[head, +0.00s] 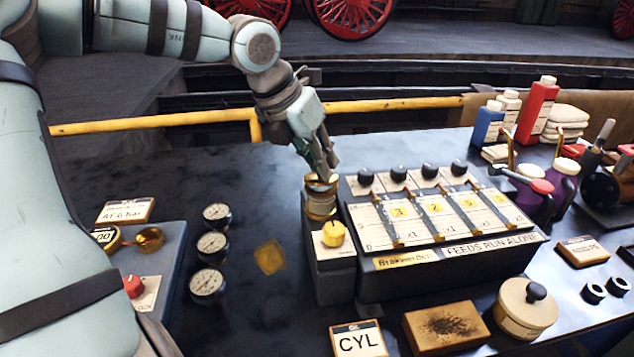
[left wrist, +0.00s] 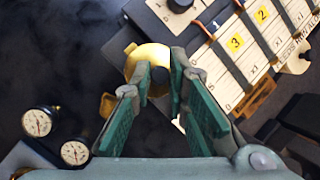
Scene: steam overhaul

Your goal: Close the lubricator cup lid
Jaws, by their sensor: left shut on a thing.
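The brass lubricator cup (head: 321,207) stands on a dark block at the left end of the lubricator box. Its round golden top also shows in the left wrist view (left wrist: 146,54). My left gripper (head: 326,174) points down onto the top of the cup. In the left wrist view its fingertips (left wrist: 160,76) are close together over the cup, with a small dark part between them. The gripper is shut on what seems to be the cup's lid. The fingers hide part of the lid, so its exact angle is hard to tell. My right gripper is out of view.
A yellow knob (head: 333,233) sits just in front of the cup. The feed box (head: 440,215) with black knobs adjoins on the right. Several gauges (head: 212,245) lie to the left. A CYL card (head: 358,340) and a stained block (head: 445,326) are in front.

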